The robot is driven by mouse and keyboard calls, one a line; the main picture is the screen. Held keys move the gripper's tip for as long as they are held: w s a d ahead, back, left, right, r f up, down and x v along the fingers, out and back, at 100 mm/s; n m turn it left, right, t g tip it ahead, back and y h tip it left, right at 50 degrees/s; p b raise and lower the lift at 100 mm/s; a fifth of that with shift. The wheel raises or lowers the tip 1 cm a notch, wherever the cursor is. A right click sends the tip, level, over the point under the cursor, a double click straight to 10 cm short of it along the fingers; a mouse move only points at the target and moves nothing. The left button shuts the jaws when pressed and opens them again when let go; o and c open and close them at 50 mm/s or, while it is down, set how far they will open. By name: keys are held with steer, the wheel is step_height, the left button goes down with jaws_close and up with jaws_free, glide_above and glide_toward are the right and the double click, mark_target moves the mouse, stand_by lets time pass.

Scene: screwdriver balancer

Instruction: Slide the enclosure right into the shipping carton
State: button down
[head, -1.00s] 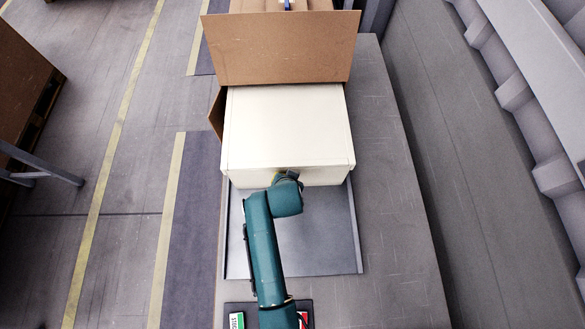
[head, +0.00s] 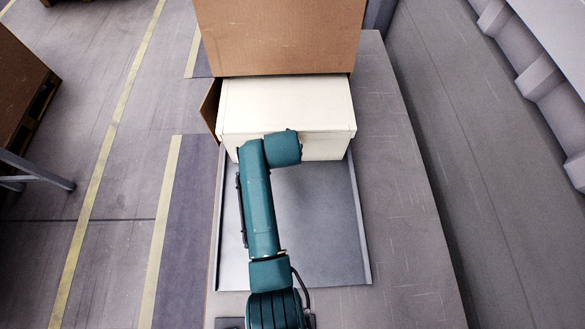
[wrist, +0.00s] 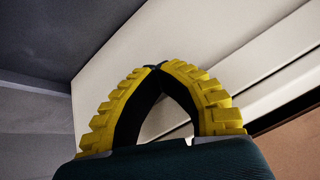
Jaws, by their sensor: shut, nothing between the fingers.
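The enclosure (head: 285,105) is a white box on a grey metal tray (head: 318,225). Its far part is inside the shipping carton (head: 280,38), under the raised brown flap, and its near part sticks out toward me. My gripper (wrist: 157,67) has yellow ribbed fingers with the tips together and nothing between them. In the wrist view the tips are at the white face of the enclosure (wrist: 190,40); I cannot tell if they touch it. In the head view my teal arm hides the fingers at the enclosure's near face.
A side flap (head: 209,106) of the carton stands out at the left of the enclosure. The tray has low raised side rims and is bare in front of the enclosure. The grey bench (head: 410,230) is clear at right. A brown box on a pallet (head: 22,75) stands at far left.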

mark_target(284, 129)
steer(key=w, duration=0.1)
steer(key=w+b, duration=0.1)
steer(key=b, duration=0.1)
steer(key=shift+w+r, duration=0.25)
steer(key=shift+w, duration=0.15)
steer(key=shift+s, duration=0.1)
steer(key=r+p, duration=0.2)
steer(key=p, duration=0.1)
steer(key=r+p, duration=0.2)
steer(key=s+r+p, duration=0.1)
steer(key=r+p, duration=0.2)
steer(key=shift+p, duration=0.35)
steer(key=shift+f, duration=0.2)
